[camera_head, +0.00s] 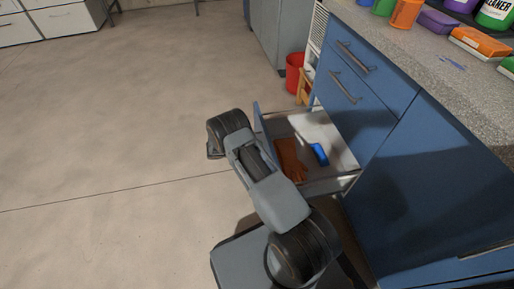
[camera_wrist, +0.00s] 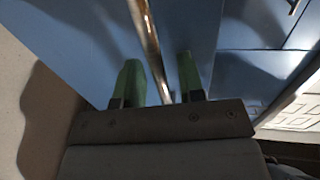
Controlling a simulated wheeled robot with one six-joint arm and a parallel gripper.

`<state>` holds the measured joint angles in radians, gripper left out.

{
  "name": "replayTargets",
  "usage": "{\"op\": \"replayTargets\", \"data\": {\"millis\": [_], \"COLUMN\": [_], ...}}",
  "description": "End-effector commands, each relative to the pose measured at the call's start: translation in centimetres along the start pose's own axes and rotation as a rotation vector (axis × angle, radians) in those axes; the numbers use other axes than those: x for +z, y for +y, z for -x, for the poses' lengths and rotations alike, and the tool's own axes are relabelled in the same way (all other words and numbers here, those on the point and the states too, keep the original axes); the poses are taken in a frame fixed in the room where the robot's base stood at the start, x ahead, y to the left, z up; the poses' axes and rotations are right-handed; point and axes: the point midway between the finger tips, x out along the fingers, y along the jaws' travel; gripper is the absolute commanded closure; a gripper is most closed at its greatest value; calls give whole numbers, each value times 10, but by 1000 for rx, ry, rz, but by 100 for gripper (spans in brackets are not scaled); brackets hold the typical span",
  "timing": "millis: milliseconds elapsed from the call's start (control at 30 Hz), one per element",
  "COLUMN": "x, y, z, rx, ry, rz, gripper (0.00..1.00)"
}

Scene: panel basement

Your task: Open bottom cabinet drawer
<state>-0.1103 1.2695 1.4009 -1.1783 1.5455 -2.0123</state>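The bottom drawer (camera_head: 330,184) of the blue cabinet (camera_head: 420,185) is pulled out in the head view. An orange glove (camera_head: 289,158) and a blue object (camera_head: 320,153) lie inside it. My arm covers part of the blue drawer front (camera_head: 259,118). In the wrist view, my gripper (camera_wrist: 159,72) has its two green fingers apart, one on each side of the metal bar handle (camera_wrist: 147,40). Gaps show between the bar and the fingers, so it does not look clamped. The head view does not show the fingertips.
Two closed drawer fronts with bar handles (camera_head: 354,57) are above the open drawer. A speckled countertop (camera_head: 447,75) carries bottles and boxes. A red bucket (camera_head: 294,74) stands beyond the cabinet. The concrete floor (camera_head: 120,130) on the left is clear.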

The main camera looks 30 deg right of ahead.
Motion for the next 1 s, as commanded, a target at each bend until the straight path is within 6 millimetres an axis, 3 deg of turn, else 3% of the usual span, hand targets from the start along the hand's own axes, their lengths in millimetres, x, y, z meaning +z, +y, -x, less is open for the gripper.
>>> {"op": "replayTargets", "data": {"millis": [167, 600, 800, 1000], "x": [0, 0, 0, 0], "y": [-1, -1, 0, 0], "z": [23, 108, 129, 136], "rx": [1, 2, 0, 1], "ry": [-4, -4, -2, -1], "rz": [0, -2, -1, -1], "gripper": [64, 64, 64, 64]}}
